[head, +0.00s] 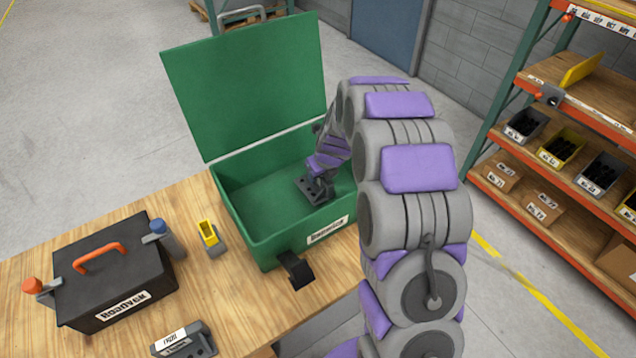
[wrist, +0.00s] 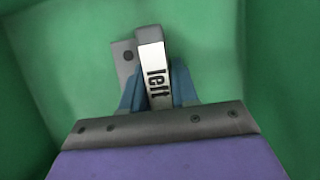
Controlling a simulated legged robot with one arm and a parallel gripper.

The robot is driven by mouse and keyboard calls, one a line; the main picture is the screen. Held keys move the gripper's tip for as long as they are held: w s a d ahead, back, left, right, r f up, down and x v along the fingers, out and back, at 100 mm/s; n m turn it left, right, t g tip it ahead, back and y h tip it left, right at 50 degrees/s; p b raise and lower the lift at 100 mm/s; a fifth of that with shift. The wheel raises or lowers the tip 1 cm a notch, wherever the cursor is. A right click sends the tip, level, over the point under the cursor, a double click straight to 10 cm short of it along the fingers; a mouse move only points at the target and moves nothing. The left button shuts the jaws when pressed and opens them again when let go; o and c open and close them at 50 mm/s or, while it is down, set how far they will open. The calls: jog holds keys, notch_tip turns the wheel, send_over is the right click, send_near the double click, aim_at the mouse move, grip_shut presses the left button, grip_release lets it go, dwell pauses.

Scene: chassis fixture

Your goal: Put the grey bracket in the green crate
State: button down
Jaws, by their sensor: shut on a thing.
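The green crate (head: 262,237) stands on the wooden table with its lid (head: 245,85) swung up. My gripper (head: 321,178) reaches down inside it, toward the right side. My gripper is shut on the grey bracket (head: 308,190), a dark grey piece with holes in its base. In the wrist view the bracket (wrist: 124,62) sits between the bluish fingers of my gripper (wrist: 158,92), and a white label on it reads "left". Green crate walls surround it. I cannot tell whether the bracket touches the crate floor.
A black toolbox (head: 115,275) with an orange handle stands on the table (head: 185,195) at left. A yellow and grey piece (head: 211,238) lies between it and the crate. Another grey labelled piece (head: 184,341) lies at the front. Shelves (head: 560,115) with bins stand at right.

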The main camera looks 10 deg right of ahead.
aim_at(310, 184)
jog(key=a+f+b, duration=0.1)
jog(key=a+f, duration=0.2)
jog(key=shift+d, duration=0.6)
jog(key=c, duration=1.3)
grip_release()
jog(key=shift+d, duration=0.4)
jog(key=shift+o, duration=0.8)
jog(key=shift+d, duration=0.25)
jog(key=shift+o, duration=1.4)
jog(key=shift+a, duration=1)
jog(key=shift+d, duration=0.8)
jog(key=p+v, duration=0.3)
jog(key=v, duration=0.9)
jog(key=shift+a, duration=0.15)
jog(key=s+a+r+n+g, duration=0.2)
jog(key=s+a+r+n, duration=0.15)
jog(key=s+n, duration=0.5)
jog(key=s+a+r+n+g, duration=0.1)
jog(key=s+a+r+n, duration=0.2)
jog(key=s+r+n, duration=0.35)
jog(key=s+d+r+n+g+h, duration=0.1)
jog(key=s+n+g, duration=0.2)
jog(key=s+n, duration=1.4)
jog(key=s, duration=0.8)
jog(key=shift+s+r+h, duration=0.2)
jog(key=shift+s+h, duration=0.1)
jog(key=shift+s, duration=0.1)
